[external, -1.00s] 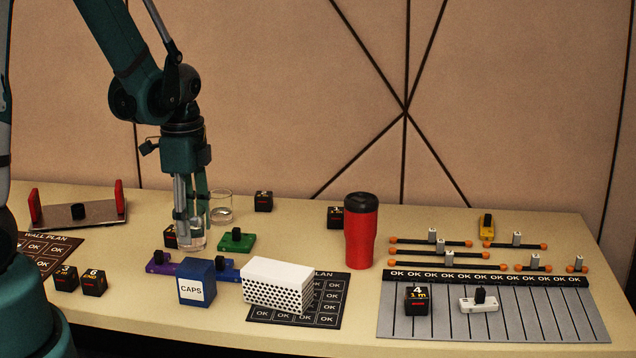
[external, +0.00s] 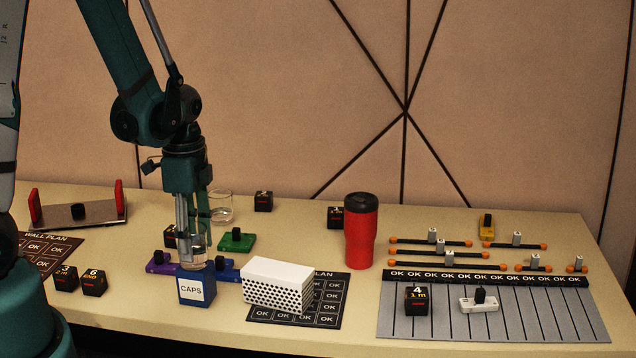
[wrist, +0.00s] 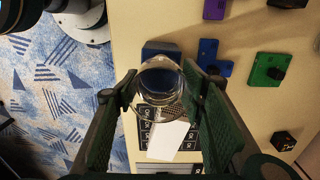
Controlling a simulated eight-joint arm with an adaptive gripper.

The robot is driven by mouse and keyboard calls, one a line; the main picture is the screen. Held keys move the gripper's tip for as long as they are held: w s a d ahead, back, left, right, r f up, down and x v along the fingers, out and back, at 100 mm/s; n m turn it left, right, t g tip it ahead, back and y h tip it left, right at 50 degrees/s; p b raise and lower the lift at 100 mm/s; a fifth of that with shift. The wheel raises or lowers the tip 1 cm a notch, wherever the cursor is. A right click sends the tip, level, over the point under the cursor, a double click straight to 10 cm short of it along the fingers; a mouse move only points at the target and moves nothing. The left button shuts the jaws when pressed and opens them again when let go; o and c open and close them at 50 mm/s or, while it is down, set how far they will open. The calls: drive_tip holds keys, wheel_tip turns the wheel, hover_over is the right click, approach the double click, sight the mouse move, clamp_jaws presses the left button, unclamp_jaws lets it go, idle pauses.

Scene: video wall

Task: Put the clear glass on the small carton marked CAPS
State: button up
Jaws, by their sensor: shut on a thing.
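The small blue carton marked CAPS (external: 197,289) stands upright near the front of the table, left of a white perforated block. My gripper (external: 194,252) points down over it, shut on a clear glass (external: 193,258). In the external view the glass is upright at the carton's top; I cannot tell whether it touches it. In the wrist view the glass (wrist: 160,85) sits between the two fingers, with part of the blue carton (wrist: 155,50) showing beyond it. A second clear glass (external: 222,208) stands farther back, behind my gripper.
The white perforated block (external: 277,284) is close to the carton's right. Purple (external: 160,264) and green (external: 236,241) pieces with black knobs lie nearby. A red tumbler (external: 361,232) stands farther right. Black cubes (external: 94,282) are at the left.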

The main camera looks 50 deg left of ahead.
drive_tip(key=shift+f, duration=0.15)
drive_tip(key=o, duration=1.2)
drive_tip(key=shift+c, duration=0.2)
wheel_tip(320, 180, up, 12)
drive_tip(key=p, duration=0.2)
drive_tip(key=shift+r, duration=0.2)
idle(0.8)
drive_tip(key=s+d+r+n+t, duration=0.2)
drive_tip(key=d+r+n+t, duration=0.1)
drive_tip(key=d+r, duration=0.5)
drive_tip(key=s+d+r+n+t, duration=0.2)
drive_tip(key=d+r+n+t, duration=0.2)
drive_tip(key=d+r, duration=0.5)
drive_tip(key=shift+s+d+n, duration=0.3)
drive_tip(key=shift+d+n, duration=0.7)
drive_tip(key=shift+d, duration=0.95)
